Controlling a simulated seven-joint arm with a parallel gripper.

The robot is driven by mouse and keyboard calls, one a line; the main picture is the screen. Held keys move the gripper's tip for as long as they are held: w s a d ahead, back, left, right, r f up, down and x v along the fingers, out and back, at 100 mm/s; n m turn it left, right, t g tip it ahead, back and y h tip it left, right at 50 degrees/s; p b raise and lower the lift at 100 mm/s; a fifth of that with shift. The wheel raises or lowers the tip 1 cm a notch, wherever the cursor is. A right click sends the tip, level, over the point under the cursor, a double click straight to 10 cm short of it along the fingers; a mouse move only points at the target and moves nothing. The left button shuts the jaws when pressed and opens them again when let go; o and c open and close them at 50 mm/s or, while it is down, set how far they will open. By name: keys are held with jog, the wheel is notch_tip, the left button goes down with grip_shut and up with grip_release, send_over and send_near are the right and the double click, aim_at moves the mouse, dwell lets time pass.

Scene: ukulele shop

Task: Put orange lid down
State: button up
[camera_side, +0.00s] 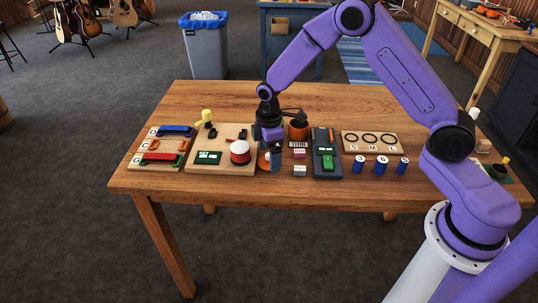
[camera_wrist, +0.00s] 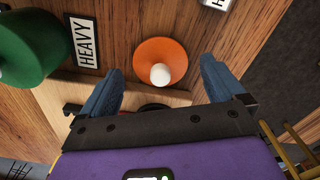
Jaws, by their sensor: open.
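The orange lid (camera_wrist: 150,52), a shallow cone with a white knob, lies knob up on the wood table, close to the edge of a pale board. In the side view a sliver of the lid (camera_side: 263,161) shows left of my fingers; the rest is hidden behind them. My gripper (camera_side: 275,163) is low over the table, pointing down. In the wrist view my gripper (camera_wrist: 160,72) is open, its two blue fingers apart on either side of the lid's knob, with visible gaps to the lid. An orange pot (camera_side: 299,132) stands behind and right of my gripper.
The pale board (camera_side: 222,166) with a red-and-white round object (camera_side: 240,152) is close on the left. Small blocks (camera_side: 299,170) and a dark device (camera_side: 326,150) are on the right. A green round object (camera_wrist: 32,45) and a HEAVY label (camera_wrist: 84,42) lie near the lid.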

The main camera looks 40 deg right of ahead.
notch_tip(320, 180, up, 11)
jog(key=shift+r, duration=0.2)
jog(key=s+a+r, duration=0.2)
jog(key=s+r, duration=0.1)
jog(key=s, duration=0.6)
jog(key=s+a+r, duration=0.2)
jog(key=s, duration=0.8)
jog(key=s+d, duration=0.3)
jog(key=s, duration=0.4)
jog(key=s+d+m, duration=0.1)
jog(key=s+d, duration=0.2)
jog(key=s, duration=0.5)
jog(key=shift+r, duration=0.15)
